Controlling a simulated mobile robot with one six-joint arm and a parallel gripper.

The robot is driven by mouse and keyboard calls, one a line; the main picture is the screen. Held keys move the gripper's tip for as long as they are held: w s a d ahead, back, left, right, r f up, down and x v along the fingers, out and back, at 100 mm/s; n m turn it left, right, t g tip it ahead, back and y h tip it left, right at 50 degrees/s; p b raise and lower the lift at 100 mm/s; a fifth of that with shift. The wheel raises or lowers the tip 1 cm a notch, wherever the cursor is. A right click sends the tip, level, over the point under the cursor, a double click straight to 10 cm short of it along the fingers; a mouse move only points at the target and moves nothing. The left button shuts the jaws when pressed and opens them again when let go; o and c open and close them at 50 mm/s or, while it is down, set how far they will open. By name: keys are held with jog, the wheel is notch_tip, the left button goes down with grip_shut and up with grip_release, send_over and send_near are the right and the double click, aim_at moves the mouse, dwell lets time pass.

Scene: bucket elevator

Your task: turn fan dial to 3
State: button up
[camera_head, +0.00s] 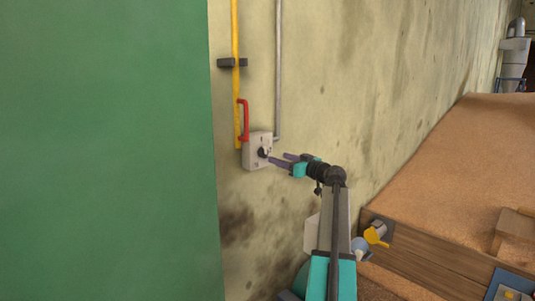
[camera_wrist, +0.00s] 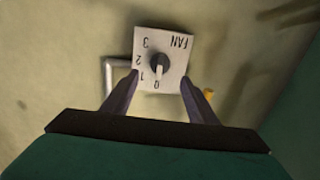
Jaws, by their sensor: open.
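The fan dial is a small dark round knob (camera_head: 263,152) on a pale square plate (camera_head: 250,157) fixed to the wall. In the wrist view the plate (camera_wrist: 146,36) appears turned over, with FAN and the marks 0, 1, 2, 3. The knob (camera_wrist: 159,62) has a white pointer directed at the 0. My gripper (camera_head: 278,158) is close in front of the plate, its purple fingers apart.
A red handle (camera_head: 245,120) and a yellow pipe (camera_head: 235,90) are beside the plate's upper left. A grey pipe (camera_head: 278,70) runs up from it. A green panel (camera_head: 105,150) fills the left. A wood-sided bed of brown material (camera_head: 460,150) lies at right.

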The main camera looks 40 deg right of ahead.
aim_at(266, 154)
jog(key=w+p, duration=0.1)
jog(key=w, duration=0.4)
jog(key=w+p, duration=0.1)
jog(key=w, duration=0.2)
jog(key=shift+w+d+p, duration=0.15)
jog(key=shift+d+p, duration=0.15)
jog(key=shift+p, duration=0.05)
jog(key=c, duration=1)
jog(key=shift+a, duration=0.3)
jog(key=shift+c, duration=0.3)
jog(key=shift+d, duration=0.2)
